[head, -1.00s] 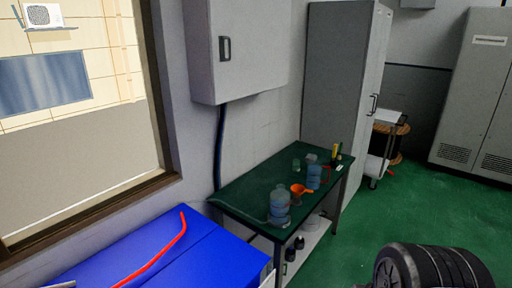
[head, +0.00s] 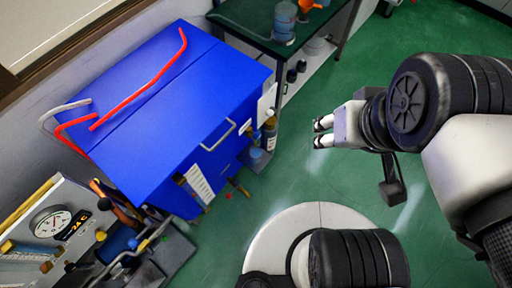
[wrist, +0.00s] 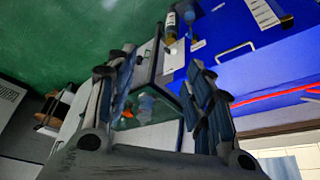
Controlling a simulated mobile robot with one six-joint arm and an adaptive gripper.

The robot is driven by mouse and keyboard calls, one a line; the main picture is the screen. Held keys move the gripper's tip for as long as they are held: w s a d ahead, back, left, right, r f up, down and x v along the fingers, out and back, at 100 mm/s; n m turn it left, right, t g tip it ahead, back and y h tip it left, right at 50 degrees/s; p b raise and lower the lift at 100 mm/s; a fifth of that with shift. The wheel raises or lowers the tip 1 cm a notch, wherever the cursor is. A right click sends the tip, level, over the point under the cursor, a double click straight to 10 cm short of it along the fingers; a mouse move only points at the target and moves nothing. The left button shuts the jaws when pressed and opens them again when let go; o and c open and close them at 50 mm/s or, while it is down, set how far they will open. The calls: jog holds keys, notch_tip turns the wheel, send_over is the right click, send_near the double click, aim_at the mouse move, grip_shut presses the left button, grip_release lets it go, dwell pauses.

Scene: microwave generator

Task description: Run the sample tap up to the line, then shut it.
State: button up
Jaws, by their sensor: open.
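A blue cabinet (head: 205,100) stands left of centre in the head view, with a handle (head: 218,135) on its front. Small brass-coloured fittings (head: 238,187) stick out low on that front; I cannot tell whether one is the sample tap. A small blue vessel (head: 256,158) and a dark bottle (head: 269,135) are beside the cabinet's right side. No fill line can be made out. My gripper (head: 322,132) is open and empty, right of the cabinet and apart from it. In the wrist view my gripper's fingers (wrist: 163,88) are spread, with the cabinet (wrist: 250,65) beyond.
A panel with a round gauge (head: 52,221) and pipework is at lower left. Red tubing (head: 140,88) lies on the cabinet top. A green table (head: 255,22) with a blue-banded container (head: 284,22) stands behind. The green floor (head: 325,175) between cabinet and arm is clear.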

jog(key=w+d+f+n+t+h, duration=0.1)
jog(key=w+d+h, duration=0.1)
jog(key=w+d, duration=0.6)
jog(key=w+d+f+t+h, duration=0.1)
jog(key=w+d, duration=0.2)
jog(key=w, duration=0.9)
jog(key=w+d+f+n+t+y, duration=0.2)
jog(key=w+d+f+n, duration=0.35)
jog(key=w+f, duration=0.85)
jog(key=t+y, duration=0.2)
jog(key=y, duration=1.3)
send_near(259, 137)
jog(key=b+x, duration=0.3)
jog(key=x, duration=0.6)
jog(key=shift+a+r, duration=0.2)
